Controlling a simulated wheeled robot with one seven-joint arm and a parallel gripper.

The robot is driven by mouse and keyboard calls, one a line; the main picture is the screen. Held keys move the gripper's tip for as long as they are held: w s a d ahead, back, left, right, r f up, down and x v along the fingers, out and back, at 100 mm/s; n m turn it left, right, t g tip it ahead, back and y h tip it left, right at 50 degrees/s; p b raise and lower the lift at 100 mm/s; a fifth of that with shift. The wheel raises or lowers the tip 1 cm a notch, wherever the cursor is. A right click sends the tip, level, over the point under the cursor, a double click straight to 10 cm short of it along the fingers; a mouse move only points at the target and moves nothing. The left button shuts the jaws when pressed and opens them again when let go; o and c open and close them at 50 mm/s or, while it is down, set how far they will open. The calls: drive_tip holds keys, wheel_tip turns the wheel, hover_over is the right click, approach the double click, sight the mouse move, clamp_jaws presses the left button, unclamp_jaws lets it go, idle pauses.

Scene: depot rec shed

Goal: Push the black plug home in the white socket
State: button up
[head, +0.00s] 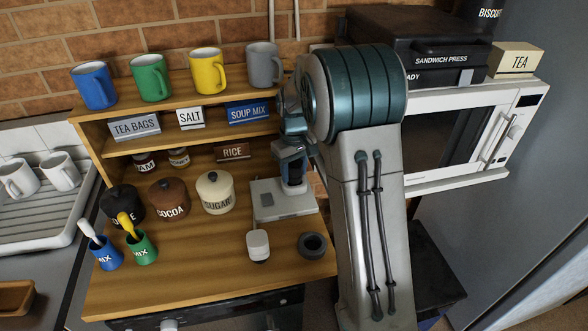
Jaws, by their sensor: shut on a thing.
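A small white item with a dark base (258,244) and a dark ring (312,245) stand in front of the socket. Sugar (215,193) and cocoa (169,198) jars stand left. A shelf unit (180,84) rises behind; a microwave (460,140) is at right.

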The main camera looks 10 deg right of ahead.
drive_tip(key=o, duration=1.1)
drive_tip(key=shift+c, duration=0.2)
wheel_tip(320, 180, up, 14)
drive_tip(key=s+f+m+t, duration=0.1)
drive_tip(key=s+f+m, duration=0.1)
drive_tip(key=s, duration=1.2)
drive_tip(key=s+f+m+t, duration=0.2)
drive_tip(key=s, duration=1.1)
drive_tip(key=shift+s+f+b, duration=0.15)
drive_tip(key=shift+s+b, duration=0.15)
drive_tip(key=shift+s, duration=0.1)
